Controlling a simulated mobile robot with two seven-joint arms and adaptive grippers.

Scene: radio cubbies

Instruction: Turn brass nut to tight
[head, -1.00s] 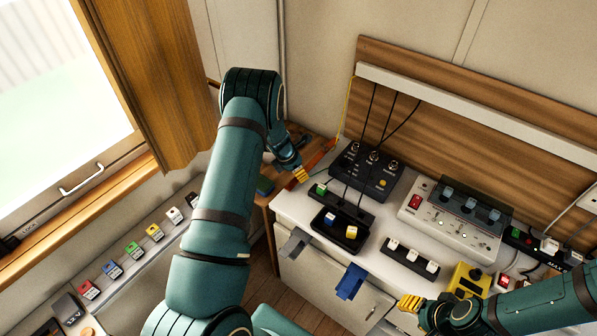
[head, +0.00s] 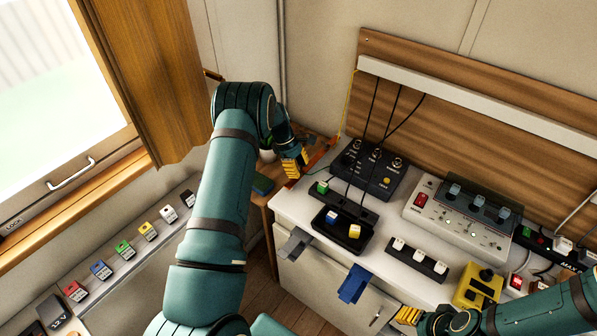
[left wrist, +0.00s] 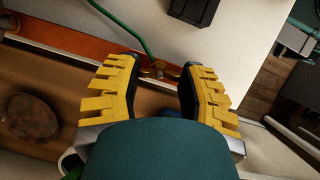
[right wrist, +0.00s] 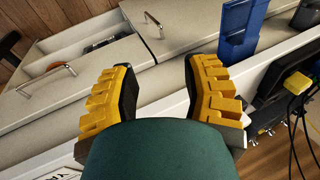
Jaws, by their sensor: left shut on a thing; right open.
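The brass nut (left wrist: 158,71) shows in the left wrist view between the fingertips of my left gripper (left wrist: 158,68), on an orange-brown strip (left wrist: 60,37) where a green wire (left wrist: 138,30) ends. My left gripper is shut on the nut; the fingers partly hide it. In the head view, my left gripper (head: 293,164) is at the left end of the white bench, by the wall, and the nut is hidden there. My right gripper (head: 408,315) is open and empty in front of the bench; it also shows in the right wrist view (right wrist: 160,72).
A blue bracket (head: 354,284) juts from the bench front. A brown round object (left wrist: 28,117) lies beside the strip.

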